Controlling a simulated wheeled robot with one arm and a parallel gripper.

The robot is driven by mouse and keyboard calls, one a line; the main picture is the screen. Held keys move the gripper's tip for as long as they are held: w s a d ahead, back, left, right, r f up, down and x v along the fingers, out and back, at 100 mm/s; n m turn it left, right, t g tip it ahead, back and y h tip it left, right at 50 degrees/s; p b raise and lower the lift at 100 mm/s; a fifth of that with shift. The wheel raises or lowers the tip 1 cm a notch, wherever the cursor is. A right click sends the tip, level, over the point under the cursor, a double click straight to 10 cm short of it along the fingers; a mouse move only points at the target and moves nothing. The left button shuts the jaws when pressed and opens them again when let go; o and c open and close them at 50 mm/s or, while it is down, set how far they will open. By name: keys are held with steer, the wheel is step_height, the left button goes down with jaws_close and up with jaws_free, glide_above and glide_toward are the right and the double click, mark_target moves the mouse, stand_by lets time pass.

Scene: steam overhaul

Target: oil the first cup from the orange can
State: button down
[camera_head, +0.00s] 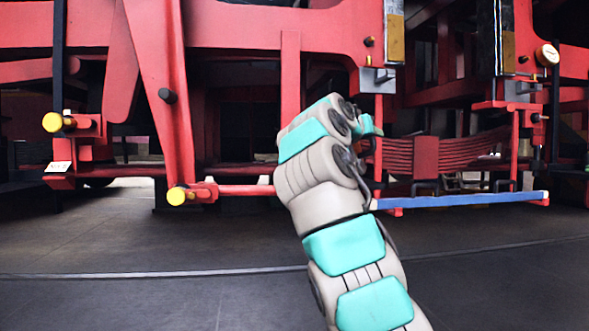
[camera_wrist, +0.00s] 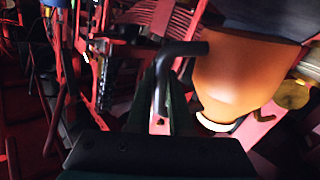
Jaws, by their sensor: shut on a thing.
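The orange can (camera_wrist: 245,80) fills the right of the wrist view, tilted, with a pale ring at its lower end. A black bent bar (camera_wrist: 183,48) reaches from beside it down to my gripper (camera_wrist: 165,112), which is shut on the can, apparently by this handle. In the head view my arm hides the gripper and the can. Two yellow round caps show on the red frame at the left, an upper one (camera_head: 53,122) and a lower one (camera_head: 177,195). I cannot tell whether either is the first cup. The can's spout is not clear.
The red locomotive frame (camera_head: 230,30) spans the head view, close to my arm. A leaf spring (camera_head: 470,152) and a blue bar (camera_head: 460,200) are at the right. A round gauge (camera_head: 547,55) is upper right. The grey floor (camera_head: 130,245) is clear in front.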

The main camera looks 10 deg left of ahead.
steer(key=shift+s+d+r+n+p, duration=0.15)
steer(key=shift+r+n+p, duration=0.3)
steer(key=shift+n, duration=0.35)
steer(key=shift+f, duration=0.1)
steer(key=shift+f+n, duration=0.1)
steer(key=shift+n, duration=0.2)
steer(key=shift+f, duration=0.1)
steer(key=shift+w+f+m+b, duration=0.2)
steer(key=shift+f+m+b, duration=0.15)
steer(key=shift+m+b, duration=0.5)
steer(key=shift+s+r+m, duration=0.1)
steer(key=shift+r+m, duration=0.1)
steer(key=shift+m, duration=0.35)
